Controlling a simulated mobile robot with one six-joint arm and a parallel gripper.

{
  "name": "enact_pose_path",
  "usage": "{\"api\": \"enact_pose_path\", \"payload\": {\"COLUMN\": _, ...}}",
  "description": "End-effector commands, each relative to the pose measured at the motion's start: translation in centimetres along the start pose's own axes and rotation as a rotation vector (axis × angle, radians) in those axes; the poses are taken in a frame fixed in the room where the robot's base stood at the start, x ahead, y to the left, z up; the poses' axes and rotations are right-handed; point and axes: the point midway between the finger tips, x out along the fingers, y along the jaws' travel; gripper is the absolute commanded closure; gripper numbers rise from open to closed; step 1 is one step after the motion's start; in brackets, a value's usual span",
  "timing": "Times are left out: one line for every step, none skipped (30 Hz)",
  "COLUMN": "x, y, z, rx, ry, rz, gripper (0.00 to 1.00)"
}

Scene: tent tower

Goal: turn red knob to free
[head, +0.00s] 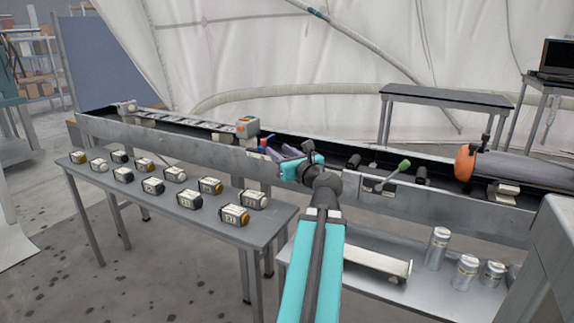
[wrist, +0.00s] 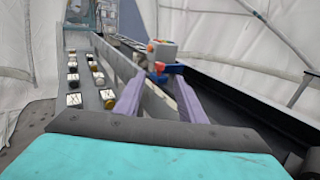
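A small red part (head: 264,142), which looks like the red knob, sits beside a blue part (head: 270,150) near the grey box with an orange top (head: 247,127) on the conveyor. The knob's turn position is too small to tell.
The conveyor's metal side rail (head: 190,142) runs below the box. A grey table (head: 150,212) in front holds several labelled blocks. To the right are a green-tipped lever (head: 404,164), an orange rounded object (head: 465,162) and several metal canisters (head: 437,247).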

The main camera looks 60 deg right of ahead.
Motion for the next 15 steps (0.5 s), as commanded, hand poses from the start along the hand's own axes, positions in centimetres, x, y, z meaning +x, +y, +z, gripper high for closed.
{"api": "enact_pose_path", "payload": {"x": -0.11, "y": -0.02, "z": -0.34, "rx": -0.002, "ry": 0.0, "rz": 0.0, "gripper": 0.64}}
{"api": "enact_pose_path", "payload": {"x": -0.16, "y": -0.02, "z": -0.36, "rx": -0.002, "ry": 0.0, "rz": 0.0, "gripper": 0.64}}
{"api": "enact_pose_path", "payload": {"x": -0.24, "y": -0.02, "z": -0.38, "rx": -0.002, "ry": 0.0, "rz": -0.001, "gripper": 0.64}}
{"api": "enact_pose_path", "payload": {"x": -0.3, "y": -0.02, "z": -0.37, "rx": -0.002, "ry": 0.0, "rz": -0.001, "gripper": 0.64}}
{"api": "enact_pose_path", "payload": {"x": -0.36, "y": -0.02, "z": -0.35, "rx": -0.001, "ry": -0.001, "rz": -0.001, "gripper": 0.64}}
{"api": "enact_pose_path", "payload": {"x": -0.44, "y": -0.01, "z": -0.33, "rx": -0.001, "ry": -0.001, "rz": -0.001, "gripper": 0.64}}
{"api": "enact_pose_path", "payload": {"x": -0.51, "y": -0.02, "z": -0.33, "rx": -0.002, "ry": -0.001, "rz": -0.002, "gripper": 0.64}}
{"api": "enact_pose_path", "payload": {"x": -0.57, "y": -0.02, "z": -0.35, "rx": -0.002, "ry": 0.0, "rz": -0.002, "gripper": 0.64}}
{"api": "enact_pose_path", "payload": {"x": -0.65, "y": -0.02, "z": -0.39, "rx": -0.002, "ry": 0.0, "rz": -0.002, "gripper": 0.64}}
{"api": "enact_pose_path", "payload": {"x": -0.71, "y": -0.02, "z": -0.4, "rx": -0.001, "ry": 0.001, "rz": -0.003, "gripper": 0.64}}
{"api": "enact_pose_path", "payload": {"x": -0.78, "y": -0.02, "z": -0.39, "rx": -0.001, "ry": 0.0, "rz": -0.003, "gripper": 0.64}}
{"api": "enact_pose_path", "payload": {"x": -0.87, "y": 0.0, "z": -0.37, "rx": -0.001, "ry": 0.0, "rz": -0.003, "gripper": 0.64}}
{"api": "enact_pose_path", "payload": {"x": -0.94, "y": 0.01, "z": -0.36, "rx": -0.002, "ry": 0.0, "rz": -0.003, "gripper": 0.64}}
{"api": "enact_pose_path", "payload": {"x": -1.01, "y": 0.01, "z": -0.38, "rx": -0.002, "ry": 0.001, "rz": -0.003, "gripper": 0.64}}
{"api": "enact_pose_path", "payload": {"x": -1.1, "y": 0.01, "z": -0.41, "rx": -0.001, "ry": 0.001, "rz": -0.004, "gripper": 0.64}}
